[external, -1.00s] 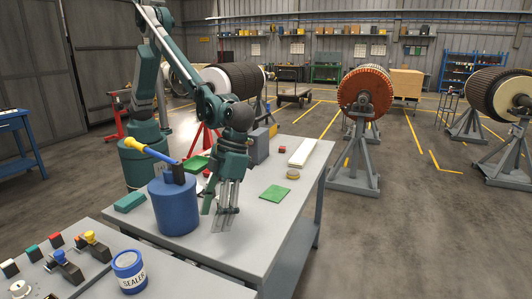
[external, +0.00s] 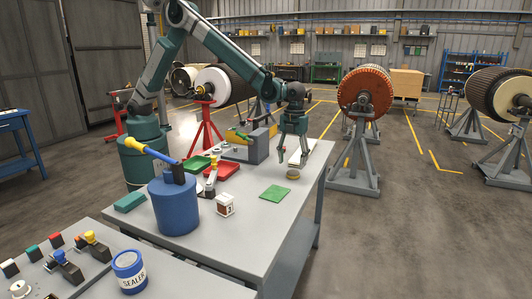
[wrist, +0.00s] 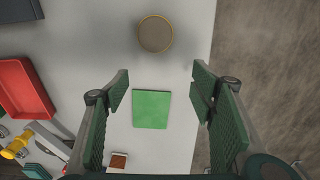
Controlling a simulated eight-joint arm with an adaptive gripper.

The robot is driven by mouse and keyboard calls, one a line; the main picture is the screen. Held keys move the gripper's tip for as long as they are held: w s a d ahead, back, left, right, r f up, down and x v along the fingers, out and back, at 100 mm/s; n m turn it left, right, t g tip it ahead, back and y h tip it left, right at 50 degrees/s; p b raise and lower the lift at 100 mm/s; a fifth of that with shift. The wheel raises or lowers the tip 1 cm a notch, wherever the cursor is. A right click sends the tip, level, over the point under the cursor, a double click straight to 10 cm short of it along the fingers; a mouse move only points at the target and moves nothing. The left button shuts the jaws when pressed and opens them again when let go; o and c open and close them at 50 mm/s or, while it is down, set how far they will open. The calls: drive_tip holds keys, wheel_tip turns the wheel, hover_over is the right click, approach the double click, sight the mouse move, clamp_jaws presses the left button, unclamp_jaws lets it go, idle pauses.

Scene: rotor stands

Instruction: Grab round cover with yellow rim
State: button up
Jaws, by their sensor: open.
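The round cover (external: 293,174) lies flat on the grey table near its right side. In the wrist view the round cover (wrist: 156,34) has a grey-brown top and a thin yellow rim. It sits ahead of the fingers, near the top of that view. My gripper (external: 293,156) is above the table near the cover, pointing down, fingers apart. In the wrist view my gripper (wrist: 160,84) is open and empty, with a green square between its fingers in the picture. The fingers do not touch the cover.
The green square (external: 275,192) lies in front of the cover. A white box (external: 224,205), a red tray (external: 222,171), a green tray (external: 195,163), a grey block (external: 246,147) and a blue drum (external: 174,206) stand to the left. The table's right edge is close to the cover.

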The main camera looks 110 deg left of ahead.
hover_over(293, 172)
drive_tip(key=shift+a+n, duration=0.15)
drive_tip(key=shift+n, duration=0.15)
drive_tip(key=shift+f, duration=1.25)
drive_tip(key=shift+f, duration=0.1)
drive_tip(key=shift+f, duration=2.5)
drive_tip(key=shift+c, duration=0.7)
drive_tip(key=c, duration=0.9)
